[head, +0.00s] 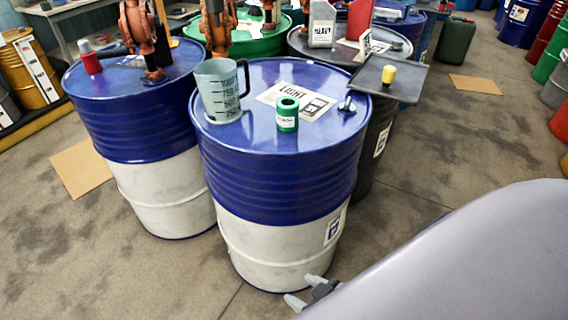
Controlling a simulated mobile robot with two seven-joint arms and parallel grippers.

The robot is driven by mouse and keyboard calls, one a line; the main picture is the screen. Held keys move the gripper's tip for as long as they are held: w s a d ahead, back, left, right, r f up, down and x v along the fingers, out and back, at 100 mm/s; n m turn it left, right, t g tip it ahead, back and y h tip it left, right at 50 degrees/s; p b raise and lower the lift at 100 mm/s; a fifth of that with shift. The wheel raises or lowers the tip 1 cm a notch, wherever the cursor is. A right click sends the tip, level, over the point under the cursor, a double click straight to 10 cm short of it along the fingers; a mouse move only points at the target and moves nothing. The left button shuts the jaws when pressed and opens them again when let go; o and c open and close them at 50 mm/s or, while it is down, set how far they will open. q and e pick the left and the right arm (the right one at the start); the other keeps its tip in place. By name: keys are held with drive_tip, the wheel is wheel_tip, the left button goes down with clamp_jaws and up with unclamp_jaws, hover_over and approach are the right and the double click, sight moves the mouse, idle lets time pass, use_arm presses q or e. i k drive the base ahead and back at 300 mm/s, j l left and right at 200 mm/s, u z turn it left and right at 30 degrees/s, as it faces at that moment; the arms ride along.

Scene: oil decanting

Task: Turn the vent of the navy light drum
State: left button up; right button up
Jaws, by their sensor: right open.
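The navy light drum (278,185) stands in the middle, with a blue upper half, a pale lower half and a label reading LIGHT (300,101) on its top. Its vent (347,105) looks like a small metal fitting near the right rim of the top; which way it is turned is too small to tell. My right gripper (304,291) is low in front of the drum's base, well below the vent, open, with its two pale fingertips apart and nothing between them. My left gripper is out of view.
A dark tray (413,80) with a yellow object (388,75) juts out close behind the vent. Another blue drum (140,125) stands left.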

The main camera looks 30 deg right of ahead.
sight(347, 105)
drive_tip(key=z, duration=0.95)
